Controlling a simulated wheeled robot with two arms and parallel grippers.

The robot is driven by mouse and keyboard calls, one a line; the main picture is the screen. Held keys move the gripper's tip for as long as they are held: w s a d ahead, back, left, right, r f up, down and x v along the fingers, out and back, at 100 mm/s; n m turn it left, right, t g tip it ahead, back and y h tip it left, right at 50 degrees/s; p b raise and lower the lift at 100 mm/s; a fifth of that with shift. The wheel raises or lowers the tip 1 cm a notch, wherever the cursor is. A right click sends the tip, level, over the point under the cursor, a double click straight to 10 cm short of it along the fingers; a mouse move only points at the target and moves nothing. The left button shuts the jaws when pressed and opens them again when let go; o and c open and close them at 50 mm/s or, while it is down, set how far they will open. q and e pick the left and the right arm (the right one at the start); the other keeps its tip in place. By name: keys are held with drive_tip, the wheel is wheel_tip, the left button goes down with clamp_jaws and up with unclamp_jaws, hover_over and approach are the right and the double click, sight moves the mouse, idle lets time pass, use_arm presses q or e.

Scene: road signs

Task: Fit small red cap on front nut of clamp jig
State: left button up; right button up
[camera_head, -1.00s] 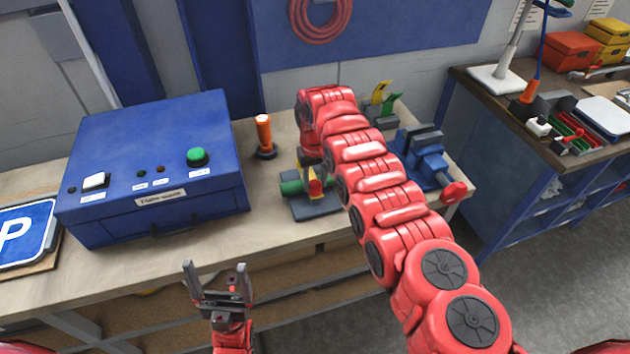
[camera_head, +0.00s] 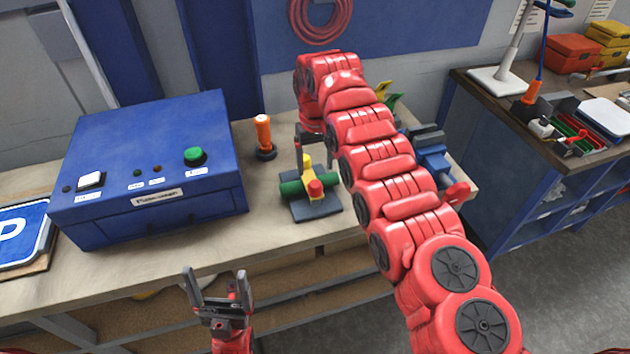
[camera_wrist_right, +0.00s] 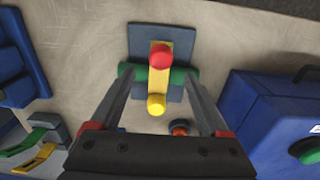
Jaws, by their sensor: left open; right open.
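The clamp jig (camera_head: 318,209) stands on the bench with a dark base plate, a green cylinder (camera_head: 291,188) across it and a yellow bar over the cylinder. The small red cap (camera_head: 316,188) sits upright at the bar's front end; it also shows in the right wrist view (camera_wrist_right: 161,56). The nut beneath it is hidden. A yellow cap (camera_wrist_right: 156,104) is at the bar's back end. My right gripper (camera_wrist_right: 160,74) is open and empty above the jig, its fingers either side of the bar and apart from the red cap. My left gripper (camera_head: 214,271) is open and empty before the bench edge.
A blue control box (camera_head: 150,165) stands left of the jig. An orange-handled tool (camera_head: 263,135) stands behind it. A blue vise (camera_head: 432,155) is to the right, partly behind my right arm. Bare bench lies in front of the jig.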

wheel_tip(320, 180, up, 2)
drive_tip(key=shift+a+b, duration=0.15)
drive_tip(key=shift+b, duration=0.2)
wheel_tip(320, 180, up, 8)
drive_tip(key=p, duration=0.8)
hover_over(315, 184)
drive_tip(key=shift+w+r+p, duration=0.15)
drive_tip(key=shift+r+p, duration=0.2)
drive_tip(key=shift+r, duration=0.15)
drive_tip(key=shift+f, duration=0.1)
